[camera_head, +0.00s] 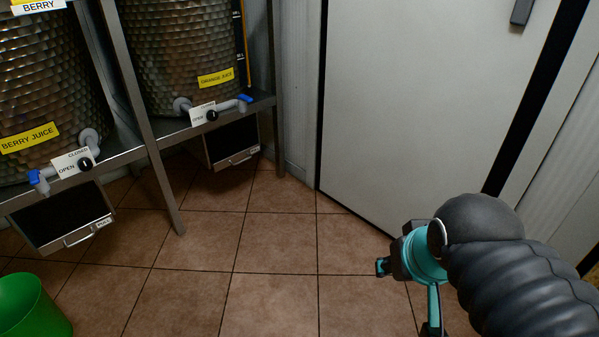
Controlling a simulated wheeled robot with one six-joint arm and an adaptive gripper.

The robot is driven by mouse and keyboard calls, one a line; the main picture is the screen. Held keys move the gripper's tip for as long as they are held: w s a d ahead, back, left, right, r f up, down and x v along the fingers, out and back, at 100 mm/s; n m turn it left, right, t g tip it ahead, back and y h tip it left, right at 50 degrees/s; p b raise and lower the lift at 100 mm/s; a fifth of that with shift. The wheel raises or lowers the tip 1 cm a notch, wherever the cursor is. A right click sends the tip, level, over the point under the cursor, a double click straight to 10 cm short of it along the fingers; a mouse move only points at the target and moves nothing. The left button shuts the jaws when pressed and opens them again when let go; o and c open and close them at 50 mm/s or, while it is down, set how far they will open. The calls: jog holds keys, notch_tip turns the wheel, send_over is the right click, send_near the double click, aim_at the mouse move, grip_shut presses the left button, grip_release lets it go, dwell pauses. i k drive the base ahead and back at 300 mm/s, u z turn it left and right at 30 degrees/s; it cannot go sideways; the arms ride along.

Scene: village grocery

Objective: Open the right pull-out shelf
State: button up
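The right pull-out shelf (231,140) is a dark tray with a light metal front edge, hung under the orange juice tank. Its handle (238,161) is a small metal bar on the front edge, with a small white label beside it. The shelf appears pushed in under the rack. My gripper (397,275), teal and black, is at the lower right, well to the right of the shelf and apart from it. Nothing shows in it. Its fingers are partly hidden by its own body, so their opening is unclear.
A similar left shelf (62,218) hangs under the berry juice tank (40,90). A metal rack leg (150,150) stands between the shelves. A green bucket (32,308) is at lower left. A large grey door (420,90) stands at right. The tiled floor (260,260) between is clear.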

aim_at(226, 145)
jog(key=u, duration=0.5)
jog(key=i, duration=0.45)
jog(key=u, duration=0.8)
jog(key=i, duration=1.55)
